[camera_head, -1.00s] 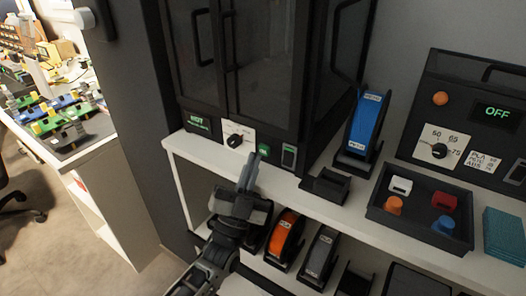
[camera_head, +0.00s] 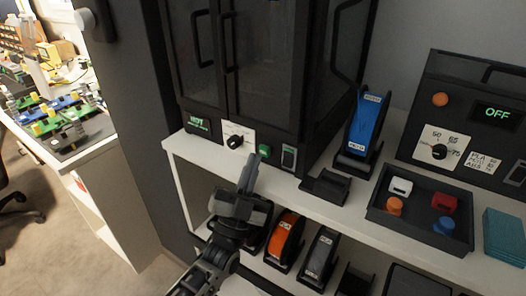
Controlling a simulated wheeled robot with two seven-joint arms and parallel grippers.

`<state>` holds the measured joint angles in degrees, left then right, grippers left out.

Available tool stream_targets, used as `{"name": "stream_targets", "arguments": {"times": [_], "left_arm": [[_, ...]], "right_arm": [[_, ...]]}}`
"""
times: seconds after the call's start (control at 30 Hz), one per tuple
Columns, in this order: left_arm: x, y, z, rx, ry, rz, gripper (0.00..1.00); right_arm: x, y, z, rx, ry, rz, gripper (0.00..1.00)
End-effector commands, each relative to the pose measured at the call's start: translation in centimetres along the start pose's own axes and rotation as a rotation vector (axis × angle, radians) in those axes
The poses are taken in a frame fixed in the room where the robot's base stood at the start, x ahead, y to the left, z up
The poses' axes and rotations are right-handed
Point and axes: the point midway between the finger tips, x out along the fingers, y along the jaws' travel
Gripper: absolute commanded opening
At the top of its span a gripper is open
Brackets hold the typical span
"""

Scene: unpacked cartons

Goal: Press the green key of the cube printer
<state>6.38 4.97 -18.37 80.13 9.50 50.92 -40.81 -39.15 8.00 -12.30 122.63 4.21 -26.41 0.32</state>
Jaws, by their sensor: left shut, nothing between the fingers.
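The cube printer (camera_head: 262,80) is a dark, glass-doored cabinet on the white shelf. Its front strip has a small green display (camera_head: 199,125), a white dial plate (camera_head: 238,137), a green key (camera_head: 264,151) and a switch (camera_head: 289,158). My left gripper (camera_head: 249,170) is shut and empty. It points up just below and left of the green key, in front of the shelf edge. The key is in plain sight; the fingertips look apart from it. My right gripper is not in view.
Right of the printer stand a blue spool (camera_head: 365,122) in a holder, a black holder (camera_head: 326,187) and a dark tray (camera_head: 377,210) with small parts. A second machine (camera_head: 440,150) reads OFF. Orange (camera_head: 286,235) and grey (camera_head: 320,252) spools sit on the lower shelf.

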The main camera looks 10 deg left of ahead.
Motion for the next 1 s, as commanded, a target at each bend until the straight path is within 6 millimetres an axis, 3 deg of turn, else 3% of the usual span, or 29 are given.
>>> {"name": "stream_targets", "arguments": {"times": [1.0], "left_arm": [[0.63,0.46,0.49,0.001,-0.001,0.0,0.0]], "right_arm": [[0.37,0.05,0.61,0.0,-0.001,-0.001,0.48]]}}
